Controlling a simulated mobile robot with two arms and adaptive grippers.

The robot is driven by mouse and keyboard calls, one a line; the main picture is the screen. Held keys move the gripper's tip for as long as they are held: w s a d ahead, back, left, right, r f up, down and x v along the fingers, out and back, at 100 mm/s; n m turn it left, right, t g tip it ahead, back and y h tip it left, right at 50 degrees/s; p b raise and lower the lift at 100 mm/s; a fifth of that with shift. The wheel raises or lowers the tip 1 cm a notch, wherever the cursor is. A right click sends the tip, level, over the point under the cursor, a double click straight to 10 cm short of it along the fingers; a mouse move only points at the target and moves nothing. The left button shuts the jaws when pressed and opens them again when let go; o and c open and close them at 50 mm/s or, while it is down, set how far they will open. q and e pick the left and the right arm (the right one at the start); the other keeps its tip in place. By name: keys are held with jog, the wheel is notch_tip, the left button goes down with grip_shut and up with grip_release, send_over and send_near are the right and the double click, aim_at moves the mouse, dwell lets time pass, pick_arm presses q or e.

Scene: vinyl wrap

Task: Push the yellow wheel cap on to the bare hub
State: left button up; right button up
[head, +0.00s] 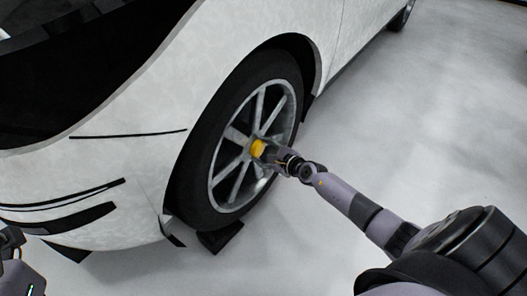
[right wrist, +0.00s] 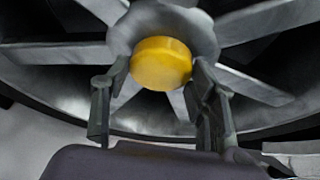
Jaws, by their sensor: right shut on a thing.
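The yellow wheel cap (right wrist: 161,64) is a short round piece between the two fingers of my right gripper (right wrist: 158,92), which is shut on it. In the head view the cap (head: 257,149) is at the middle of the front wheel, with my right gripper (head: 268,152) reaching in from the right. The bare grey hub (right wrist: 168,22) shows behind and above the cap in the right wrist view. The cap covers the hub's lower part; I cannot tell if they touch. A small part of my left arm shows at the lower left edge; its fingers are not clear.
The spoked wheel has a black tyre (head: 193,190) under the white car's arch (head: 150,95). A dark block (head: 220,237) lies on the floor against the tyre. The pale floor (head: 420,110) to the right is clear apart from my right arm.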

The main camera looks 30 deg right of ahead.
jog(key=shift+w, duration=0.1)
jog(key=o, duration=1.1)
